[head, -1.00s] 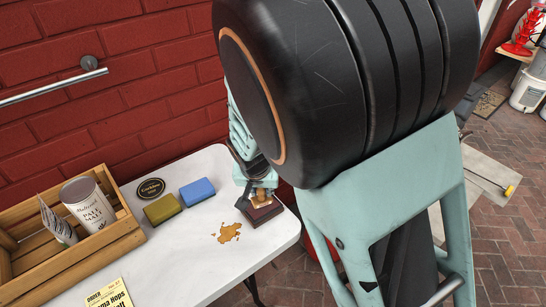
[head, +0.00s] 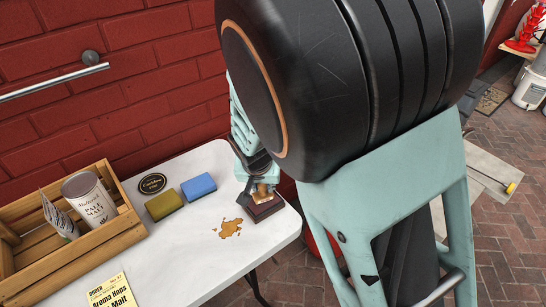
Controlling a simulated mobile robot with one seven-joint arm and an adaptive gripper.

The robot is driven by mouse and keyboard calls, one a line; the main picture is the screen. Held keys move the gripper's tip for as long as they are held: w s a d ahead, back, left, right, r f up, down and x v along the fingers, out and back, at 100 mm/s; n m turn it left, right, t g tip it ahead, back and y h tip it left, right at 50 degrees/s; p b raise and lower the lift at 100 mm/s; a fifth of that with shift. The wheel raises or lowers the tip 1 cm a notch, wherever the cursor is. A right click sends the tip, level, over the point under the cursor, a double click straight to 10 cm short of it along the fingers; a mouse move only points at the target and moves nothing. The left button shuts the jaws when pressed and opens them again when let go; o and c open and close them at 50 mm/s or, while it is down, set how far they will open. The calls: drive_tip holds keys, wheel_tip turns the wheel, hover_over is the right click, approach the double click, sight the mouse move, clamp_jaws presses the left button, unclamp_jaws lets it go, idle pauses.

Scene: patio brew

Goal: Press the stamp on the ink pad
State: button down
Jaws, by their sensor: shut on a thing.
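My gripper (head: 262,185) points down at the right end of the white table and is shut on the stamp (head: 263,196), a small brownish block with a light handle. The stamp is directly over the dark red-brown ink pad (head: 261,208), which sits near the table's right edge. From this angle the stamp looks to be on or just above the pad; I cannot tell if they touch. My fingers and arm hide part of the stamp's handle and the back of the pad.
The white table (head: 185,240) holds a wooden crate (head: 115,246) with a Pale Malt can (head: 90,199), a yellow order card (head: 111,292), olive (head: 164,204) and blue (head: 198,187) sponges, a black coaster (head: 152,183) and an orange-brown spill (head: 230,228). A red brick wall (head: 150,90) stands behind.

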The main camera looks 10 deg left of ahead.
drive_tip(key=shift+f+b, duration=0.4)
drive_tip(key=shift+f, duration=0.25)
idle(0.4)
drive_tip(key=shift+r, duration=0.1)
wheel_tip(320, 180, up, 7)
drive_tip(key=p, duration=0.5)
idle(0.5)
